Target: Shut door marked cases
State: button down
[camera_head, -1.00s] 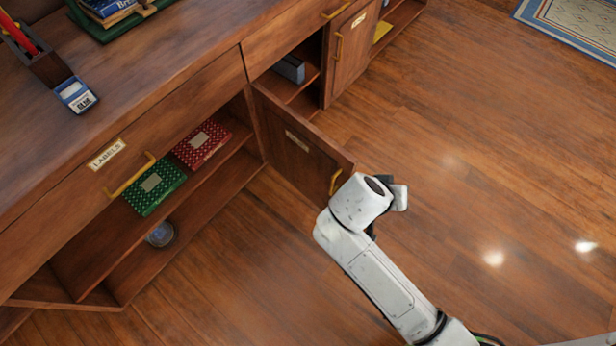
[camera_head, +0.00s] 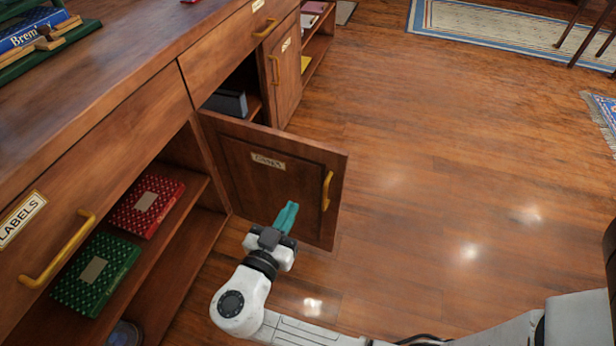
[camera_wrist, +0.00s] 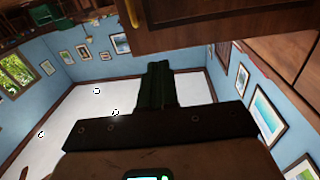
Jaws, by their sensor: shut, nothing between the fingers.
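The wooden door (camera_head: 300,190) with a small label (camera_head: 268,161) that seems to read "Cases" stands swung out from the cabinet, hinged at its left edge. Its yellow handle (camera_head: 326,190) is near the free right edge. A dark opening (camera_head: 243,82) shows behind it. My gripper (camera_head: 290,208) is shut and empty, its teal fingers in front of the door's lower face, left of the handle. I cannot tell whether they touch it. In the wrist view, the dark fingers (camera_wrist: 155,75) point toward a wooden panel (camera_wrist: 200,25) with a yellow handle (camera_wrist: 133,14).
An open compartment left of the door holds a red box (camera_head: 146,205) and a green box (camera_head: 95,275). A drawer marked LABELS (camera_head: 95,150) is above. Another labelled door (camera_head: 288,75) stands further back. Open floor (camera_head: 430,190) lies to the right.

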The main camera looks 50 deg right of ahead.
aim_at(318, 160)
jog(key=b+x, duration=0.1)
jog(key=x, duration=1.2)
jog(key=shift+w+d+b, duration=0.1)
jog(key=shift+d+b, duration=0.15)
jog(key=shift+b, duration=0.15)
